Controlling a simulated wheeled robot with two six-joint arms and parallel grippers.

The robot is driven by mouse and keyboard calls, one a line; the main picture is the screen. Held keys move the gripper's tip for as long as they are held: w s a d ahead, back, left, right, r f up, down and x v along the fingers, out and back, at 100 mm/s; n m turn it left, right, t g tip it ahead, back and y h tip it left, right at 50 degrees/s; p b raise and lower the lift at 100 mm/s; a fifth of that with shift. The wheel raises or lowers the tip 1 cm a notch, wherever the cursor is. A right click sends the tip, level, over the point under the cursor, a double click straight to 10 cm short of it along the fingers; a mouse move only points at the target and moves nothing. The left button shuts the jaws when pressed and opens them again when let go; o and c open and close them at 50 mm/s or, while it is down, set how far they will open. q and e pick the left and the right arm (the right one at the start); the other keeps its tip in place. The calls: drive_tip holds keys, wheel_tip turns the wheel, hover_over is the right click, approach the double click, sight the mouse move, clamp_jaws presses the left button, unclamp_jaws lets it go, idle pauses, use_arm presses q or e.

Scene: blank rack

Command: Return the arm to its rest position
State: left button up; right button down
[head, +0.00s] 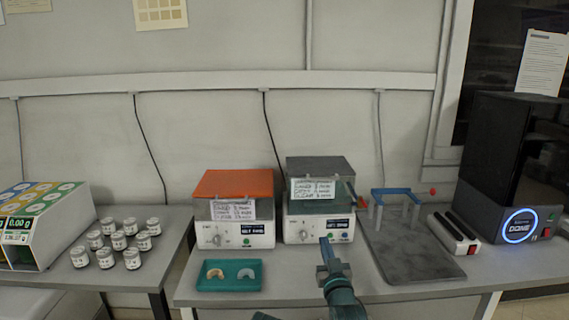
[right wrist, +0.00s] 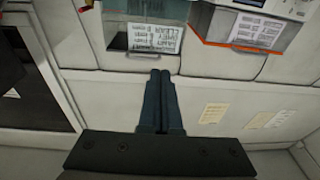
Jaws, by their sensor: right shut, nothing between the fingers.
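My right gripper (head: 326,242) shows at the lower middle of the head view, with its teal arm coming up from the bottom edge. It is in front of the grey-topped machine (head: 318,230) and holds nothing. In the right wrist view its two dark fingers (right wrist: 160,74) lie together, with nothing between them. My left gripper is not in view.
An orange-topped machine (head: 234,233) stands to the left, behind a teal tray (head: 229,286) with two curved pieces. A dark plate (head: 408,262) with a blue frame (head: 396,193) and a black printer-like unit (head: 508,160) stand right. Several jars (head: 132,259) stand on the left table.

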drive_tip(key=s+a+f+n+g, duration=0.1)
drive_tip(key=s+a+f+g, duration=0.15)
drive_tip(key=f, duration=0.35)
drive_tip(key=s+a+f+g, duration=0.1)
drive_tip(key=a+f+g, duration=0.1)
drive_tip(key=f+g, duration=0.25)
drive_tip(key=s+a+f+n+g, duration=0.1)
drive_tip(key=s+a+f+g, duration=0.15)
drive_tip(key=f, duration=0.45)
drive_tip(key=s+f+g+h, duration=0.1)
drive_tip(key=s+f+g, duration=0.5)
drive_tip(key=s, duration=0.3)
drive_tip(key=s+d+f+g+h, duration=0.15)
drive_tip(key=s+g, duration=0.25)
drive_tip(key=s, duration=0.5)
wheel_tip(320, 180, up, 16)
drive_tip(key=p, duration=1.5)
drive_tip(key=shift+s+d+n+p, duration=0.2)
drive_tip(key=shift+d+n+p, duration=0.1)
drive_tip(key=shift+p, duration=0.1)
drive_tip(key=shift+w+h, duration=0.1)
drive_tip(key=shift+h, duration=0.15)
